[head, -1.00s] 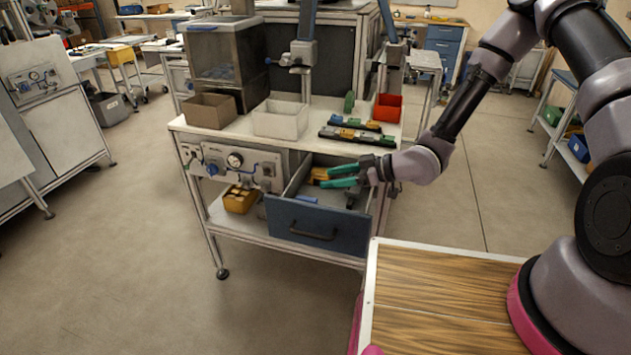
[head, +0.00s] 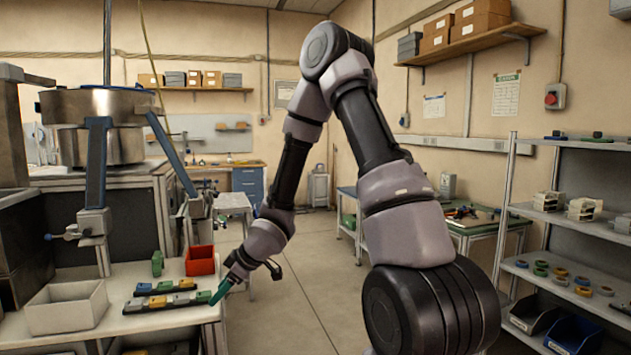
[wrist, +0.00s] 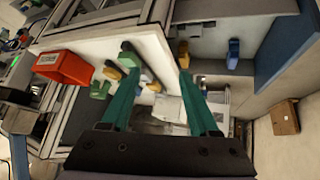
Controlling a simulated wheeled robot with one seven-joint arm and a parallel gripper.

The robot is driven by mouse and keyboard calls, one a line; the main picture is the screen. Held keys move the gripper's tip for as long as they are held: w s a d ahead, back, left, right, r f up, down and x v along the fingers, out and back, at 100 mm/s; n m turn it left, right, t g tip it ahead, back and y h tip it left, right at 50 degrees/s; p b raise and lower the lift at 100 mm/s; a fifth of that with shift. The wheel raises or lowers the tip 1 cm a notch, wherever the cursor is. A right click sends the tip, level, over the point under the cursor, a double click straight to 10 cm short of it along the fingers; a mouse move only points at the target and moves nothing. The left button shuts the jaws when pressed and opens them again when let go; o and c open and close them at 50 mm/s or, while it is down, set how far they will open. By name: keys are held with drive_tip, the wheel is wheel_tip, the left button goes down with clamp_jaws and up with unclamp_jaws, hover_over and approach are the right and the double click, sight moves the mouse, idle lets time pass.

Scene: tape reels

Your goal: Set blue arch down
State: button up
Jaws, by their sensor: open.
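A small blue piece (wrist: 233,53), which may be the blue arch, sits in the open drawer in the wrist view; its arch shape is hard to make out. A yellow piece (wrist: 183,53) lies in the drawer to its left. The blue piece is beyond and to the right of the fingers. In the head view my gripper (head: 221,291) is at the right end of the bench top, partly cut off from clear sight. The drawer is out of the head view.
A red bin (head: 200,260), a white open bin (head: 67,307) and a standing green piece (head: 157,263) are on the bench. Black rails with coloured blocks (head: 160,301) lie in front. Shelves with rings (head: 560,272) stand at right. The floor between is clear.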

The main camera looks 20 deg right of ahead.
drive_tip(key=s+d+r+m+t+h, duration=0.2)
drive_tip(key=d+r+m+h, duration=0.5)
drive_tip(key=d+r, duration=0.95)
drive_tip(key=s+d+r+m+y, duration=0.1)
drive_tip(key=s+r+m+y, duration=0.1)
drive_tip(key=s+r+m, duration=0.8)
drive_tip(key=s+r, duration=0.5)
drive_tip(key=s, duration=0.4)
drive_tip(key=shift+s+r+y, duration=0.15)
drive_tip(key=shift+s+y, duration=0.15)
drive_tip(key=shift+y, duration=0.1)
